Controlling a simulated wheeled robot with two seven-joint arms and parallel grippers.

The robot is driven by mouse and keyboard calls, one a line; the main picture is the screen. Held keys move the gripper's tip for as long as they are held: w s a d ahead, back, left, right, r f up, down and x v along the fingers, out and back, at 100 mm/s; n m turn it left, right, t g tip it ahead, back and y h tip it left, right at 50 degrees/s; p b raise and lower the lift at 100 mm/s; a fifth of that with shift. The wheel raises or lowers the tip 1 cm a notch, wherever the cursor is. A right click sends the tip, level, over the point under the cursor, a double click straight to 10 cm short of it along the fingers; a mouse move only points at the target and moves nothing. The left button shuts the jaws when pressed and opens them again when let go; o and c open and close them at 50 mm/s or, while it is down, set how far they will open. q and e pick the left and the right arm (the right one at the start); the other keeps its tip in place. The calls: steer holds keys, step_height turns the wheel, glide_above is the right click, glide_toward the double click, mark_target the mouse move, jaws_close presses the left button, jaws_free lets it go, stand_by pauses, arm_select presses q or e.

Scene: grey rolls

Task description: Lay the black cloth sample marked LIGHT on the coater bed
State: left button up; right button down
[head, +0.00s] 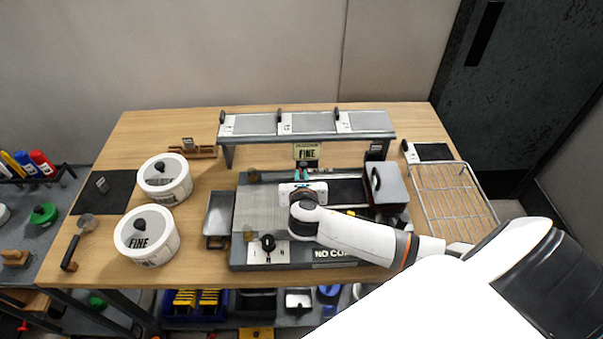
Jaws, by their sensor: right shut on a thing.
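My right gripper (303,190) is over the middle of the coater bed (262,207), seen from above. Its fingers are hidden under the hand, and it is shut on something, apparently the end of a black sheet. That black sheet (346,190), which looks like the black cloth sample, extends to the right of the hand over the bed. I cannot tell whether it touches the bed, and no LIGHT mark is readable. Another black piece (434,152) with a white tag lies at the table's back right. My left gripper is out of view.
A raised shelf (378,136) with grey tagged samples stands behind the coater. A wire rack (453,203) is at right. Two white tubs (148,236) and a black mat (112,186) are at left.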

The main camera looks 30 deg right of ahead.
step_height(320, 180, down, 3)
steer(key=shift+r+b, duration=0.15)
steer(key=shift+b, duration=0.45)
steer(key=shift+f+b, duration=0.3)
steer(key=shift+f, duration=0.45)
steer(key=shift+f, duration=0.35)
steer(key=c, duration=1.4)
jaws_free()
steer(key=shift+s, duration=0.1)
steer(key=v, duration=1.2)
